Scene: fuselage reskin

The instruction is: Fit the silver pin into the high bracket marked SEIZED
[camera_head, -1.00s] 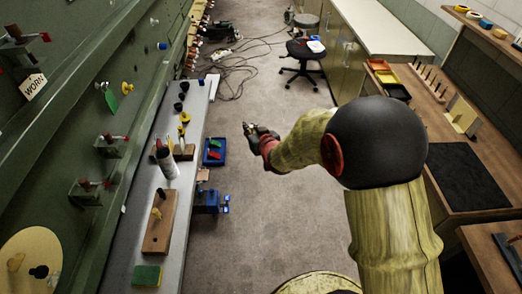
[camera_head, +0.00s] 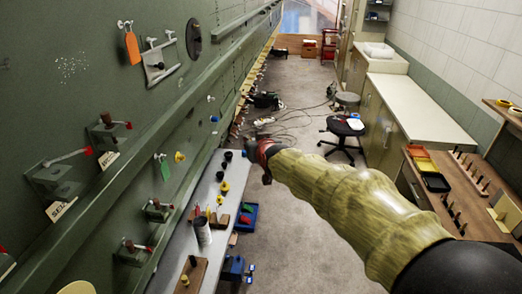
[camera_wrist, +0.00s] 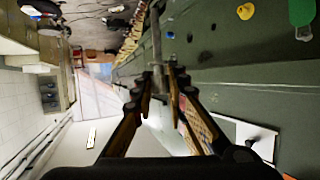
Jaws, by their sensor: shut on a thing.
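My gripper (camera_wrist: 159,88) shows in the wrist view with its two fingers close together around a slim grey-silver pin (camera_wrist: 157,45), which points away from the wrist. In the head view my gripper (camera_head: 262,155) is small and dark at the end of my arm, over the aisle and right of the green panel; the pin cannot be made out there. A high bracket (camera_head: 58,178) with a red-tipped lever is on the panel at the far left. Its pale tag (camera_head: 60,209) seems to begin "SE", partly unreadable. My gripper is well apart from it.
Another high bracket (camera_head: 108,131) with a red-tipped lever sits just beyond it. A long green rail (camera_head: 150,122) runs along the panel. A grey bench (camera_head: 209,225) with a blue tray (camera_head: 246,216) stands below. The aisle floor (camera_head: 300,235) is clear nearby.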

